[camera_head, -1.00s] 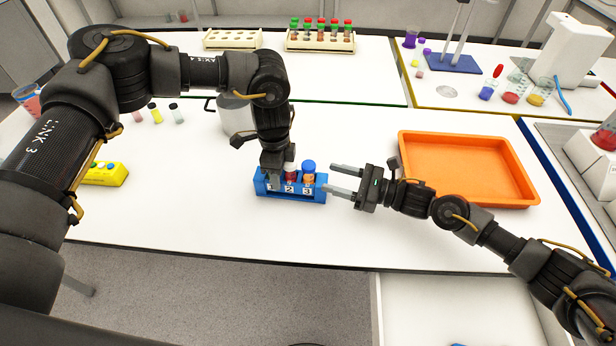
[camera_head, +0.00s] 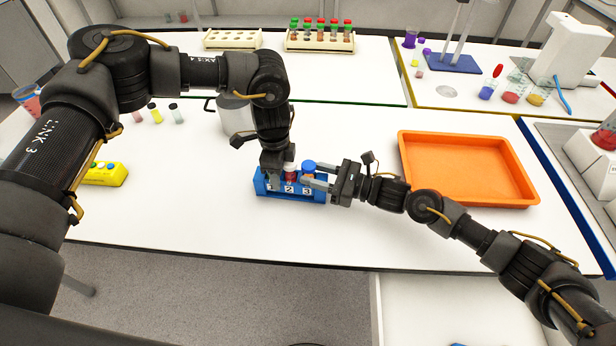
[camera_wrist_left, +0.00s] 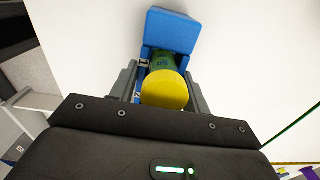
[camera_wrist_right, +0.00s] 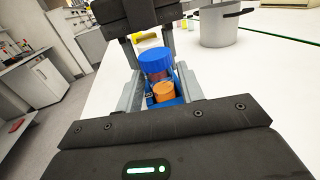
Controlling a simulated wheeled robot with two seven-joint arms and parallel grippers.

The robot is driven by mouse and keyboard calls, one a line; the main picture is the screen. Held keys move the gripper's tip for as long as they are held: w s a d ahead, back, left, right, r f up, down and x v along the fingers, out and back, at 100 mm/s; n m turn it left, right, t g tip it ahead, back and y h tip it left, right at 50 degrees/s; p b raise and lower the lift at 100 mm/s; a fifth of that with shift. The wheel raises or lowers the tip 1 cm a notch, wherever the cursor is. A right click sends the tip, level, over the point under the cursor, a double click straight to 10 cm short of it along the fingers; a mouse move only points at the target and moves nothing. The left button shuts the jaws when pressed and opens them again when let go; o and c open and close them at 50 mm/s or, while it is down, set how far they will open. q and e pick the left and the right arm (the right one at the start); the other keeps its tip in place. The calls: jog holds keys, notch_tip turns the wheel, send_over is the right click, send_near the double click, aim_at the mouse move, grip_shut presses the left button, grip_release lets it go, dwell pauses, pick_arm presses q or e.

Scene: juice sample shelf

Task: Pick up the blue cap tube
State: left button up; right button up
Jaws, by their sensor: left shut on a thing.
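The blue cap tube (camera_head: 309,165) shows its cap at the number 3 end of the blue rack (camera_head: 291,197). My right gripper (camera_head: 311,174) is open, with its fingers at that end of the rack. In the right wrist view the blue cap (camera_wrist_right: 155,60) appears between the two fingers, with an orange round piece (camera_wrist_right: 163,91) below it. Whether the fingers touch the tube is unclear. My left gripper (camera_head: 274,178) is at the number 1 end. The left wrist view shows it shut on a yellow-capped tube (camera_wrist_left: 165,91) at the rack.
A red-and-white tube top (camera_head: 290,169) stands at slot 2, close between the grippers. An orange tray (camera_head: 470,200) lies to the right, a metal pot (camera_head: 236,116) behind left, and a yellow button box (camera_head: 105,174) at left. The table front is clear.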

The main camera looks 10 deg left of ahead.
jog(key=c, duration=0.7)
jog(key=shift+r, duration=0.15)
notch_tip(320, 180, up, 18)
pick_arm(q)
jog(key=o, duration=1.2)
jog(key=shift+c, duration=0.2)
notch_tip(320, 180, up, 12)
